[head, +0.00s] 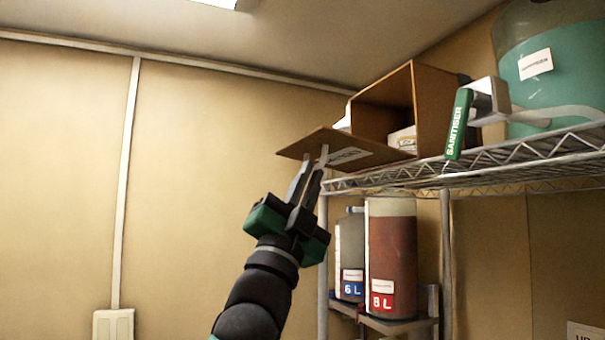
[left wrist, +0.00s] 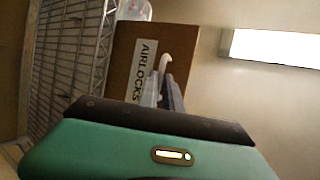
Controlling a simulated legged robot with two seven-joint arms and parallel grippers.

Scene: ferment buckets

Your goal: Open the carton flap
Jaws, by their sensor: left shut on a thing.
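The brown carton (head: 437,105) stands on the upper wire shelf with its open front facing left. Its flap (head: 306,145) is folded down and out, roughly level, sticking out past the shelf edge. In the left wrist view the flap (left wrist: 122,75) shows a white label reading AIRLOCKS. My left gripper (head: 315,165) comes up from below and is shut on the flap near its outer part. A pale curved piece (left wrist: 165,62) shows at the fingertips in the wrist view. Inside the carton a small pale box (head: 403,139) is partly visible. My right gripper is not in view.
Below stand containers labelled 6 L (head: 351,255) and 8 L (head: 391,255). The wall side at left is clear.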

